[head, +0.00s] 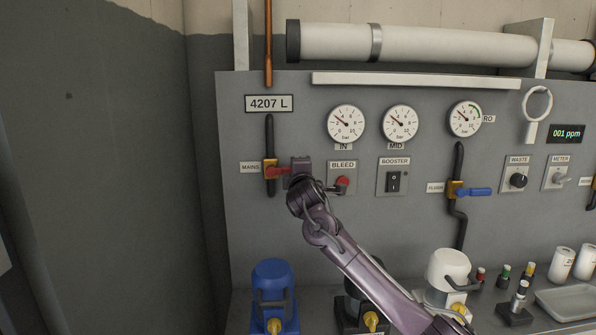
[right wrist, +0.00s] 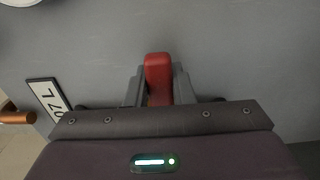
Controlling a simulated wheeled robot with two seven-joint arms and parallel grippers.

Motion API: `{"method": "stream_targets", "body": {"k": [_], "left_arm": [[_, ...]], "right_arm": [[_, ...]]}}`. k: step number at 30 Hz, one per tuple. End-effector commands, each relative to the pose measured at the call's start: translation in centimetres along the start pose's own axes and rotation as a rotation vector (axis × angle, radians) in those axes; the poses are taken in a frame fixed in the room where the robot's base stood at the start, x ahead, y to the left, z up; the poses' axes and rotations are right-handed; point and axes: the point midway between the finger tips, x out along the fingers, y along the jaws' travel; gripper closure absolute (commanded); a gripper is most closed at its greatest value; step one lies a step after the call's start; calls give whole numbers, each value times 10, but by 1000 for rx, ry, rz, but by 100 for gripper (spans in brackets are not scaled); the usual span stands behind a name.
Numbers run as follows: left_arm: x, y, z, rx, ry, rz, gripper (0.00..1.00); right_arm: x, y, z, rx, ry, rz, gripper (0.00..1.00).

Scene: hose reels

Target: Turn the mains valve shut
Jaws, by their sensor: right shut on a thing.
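The mains valve has a brass body (head: 270,168) on a dark vertical pipe, beside a label reading MAINS. Its red lever (head: 279,171) points right, about level and crosswise to the pipe. My right gripper (head: 290,170) is at the lever's outer end and shut on it. In the right wrist view the red lever (right wrist: 158,78) stands between the two grey fingers (right wrist: 158,88). The gripper hides part of the lever's end in the head view. My left gripper is not in view.
A red bleed knob (head: 343,182) and a booster switch (head: 393,181) sit just right of my gripper. A blue-levered valve (head: 474,191) is farther right. A blue housing (head: 273,290) and a white one (head: 447,272) stand below.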

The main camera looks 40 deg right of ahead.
Motion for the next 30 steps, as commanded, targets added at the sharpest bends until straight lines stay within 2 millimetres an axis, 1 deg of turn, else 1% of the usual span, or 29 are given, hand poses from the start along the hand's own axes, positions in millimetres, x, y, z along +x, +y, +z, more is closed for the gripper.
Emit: {"method": "stream_targets", "body": {"k": [1, 17, 18, 23, 30], "left_arm": [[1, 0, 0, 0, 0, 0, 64], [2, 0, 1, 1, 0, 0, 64], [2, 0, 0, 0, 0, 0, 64], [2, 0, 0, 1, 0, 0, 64], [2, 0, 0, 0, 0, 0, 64]], "right_arm": [[0, -4, -1, 9, 0, -5, 100], [0, -6, -1, 35, 0, -6, 100], [0, -6, -1, 35, 0, -6, 77], [0, -5, -1, 34, 0, -4, 56], [0, -4, 0, 34, 0, -2, 56]]}}
